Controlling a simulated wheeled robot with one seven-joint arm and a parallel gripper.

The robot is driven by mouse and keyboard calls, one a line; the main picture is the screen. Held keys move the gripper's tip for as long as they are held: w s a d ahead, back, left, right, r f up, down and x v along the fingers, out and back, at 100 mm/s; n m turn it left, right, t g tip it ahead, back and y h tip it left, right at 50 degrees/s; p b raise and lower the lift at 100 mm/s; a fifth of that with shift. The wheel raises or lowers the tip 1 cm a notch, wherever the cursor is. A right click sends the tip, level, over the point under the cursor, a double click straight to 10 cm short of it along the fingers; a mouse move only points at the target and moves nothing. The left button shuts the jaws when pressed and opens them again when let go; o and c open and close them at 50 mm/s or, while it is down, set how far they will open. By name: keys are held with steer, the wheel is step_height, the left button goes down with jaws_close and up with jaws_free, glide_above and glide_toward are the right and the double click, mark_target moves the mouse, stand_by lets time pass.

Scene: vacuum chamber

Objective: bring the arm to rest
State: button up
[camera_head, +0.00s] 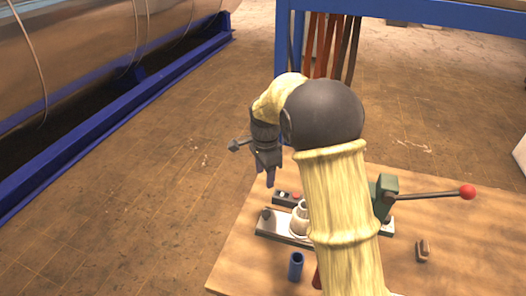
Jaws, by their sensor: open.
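My arm, in a cream ribbed cover with a dark round joint, reaches up from the bottom of the head view and bends over to the left. My gripper (270,180) hangs at its end, pointing down, just past the far left edge of the wooden table. Its fingers are small here but look apart, with nothing between them. It is clear of the things on the table.
The wooden table (240,272) bears a blue cylinder (296,266), a pale base plate (272,227), a green lever press (385,190) with a red knob (467,192), and a small brown block (423,251). A blue frame (285,40) stands behind. Open floor lies left.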

steer(key=s+d+n+t, duration=0.1)
steer(key=s+d+n, duration=0.5)
steer(key=s, duration=0.4)
steer(key=s+d+n+t, duration=0.1)
steer(key=s+d+n, duration=0.5)
steer(key=s, duration=0.5)
steer(key=shift+d+f+n+t, duration=0.2)
steer(key=shift+n+t, duration=0.1)
steer(key=shift+n, duration=0.2)
steer(key=shift+s, duration=0.1)
steer(key=c, duration=0.3)
steer(key=shift+d, duration=0.1)
